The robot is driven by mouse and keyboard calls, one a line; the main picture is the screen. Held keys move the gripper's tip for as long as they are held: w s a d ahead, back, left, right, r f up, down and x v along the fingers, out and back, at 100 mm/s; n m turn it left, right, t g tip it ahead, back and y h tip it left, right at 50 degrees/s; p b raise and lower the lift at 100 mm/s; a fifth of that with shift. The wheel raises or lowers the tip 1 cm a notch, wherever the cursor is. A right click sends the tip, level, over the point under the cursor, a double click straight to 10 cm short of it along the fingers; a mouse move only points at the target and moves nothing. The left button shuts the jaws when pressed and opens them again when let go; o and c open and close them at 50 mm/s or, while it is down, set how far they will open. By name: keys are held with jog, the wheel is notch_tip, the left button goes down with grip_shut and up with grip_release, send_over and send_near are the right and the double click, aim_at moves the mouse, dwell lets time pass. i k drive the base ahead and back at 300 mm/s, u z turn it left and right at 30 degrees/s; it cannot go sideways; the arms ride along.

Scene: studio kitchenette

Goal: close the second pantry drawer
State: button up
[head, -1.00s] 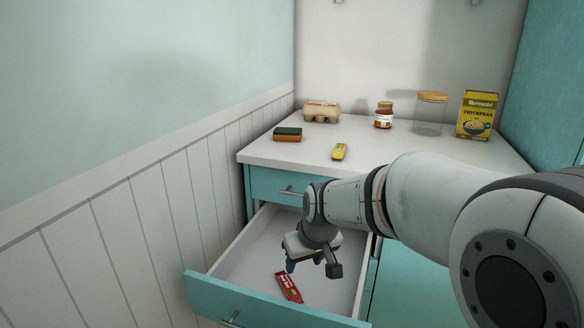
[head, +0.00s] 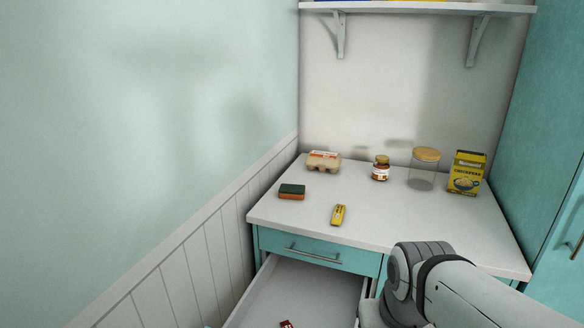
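The second pantry drawer (head: 300,291) is pulled out below the counter, with its front panel cut off below the picture. A red packet (head: 287,324) lies inside it, only its top edge showing. The top drawer (head: 318,251) above it is shut, with a bar handle. My arm comes in from the lower right, beside the open drawer's right side. My gripper is not in the picture, so its fingers are hidden from me.
On the white counter (head: 390,222) stand an egg carton (head: 323,161), a sponge (head: 292,191), a yellow tool (head: 338,215), a small jar (head: 381,169), a glass jar (head: 422,172) and a chickpeas box (head: 466,173). A panelled wall (head: 215,245) borders the left. A shelf (head: 415,8) hangs above.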

aim_at(308, 294)
jog(key=z, duration=2.85)
jog(key=k, duration=0.4)
jog(key=u, duration=2.7)
jog(key=i, duration=0.45)
jog(key=u, duration=0.1)
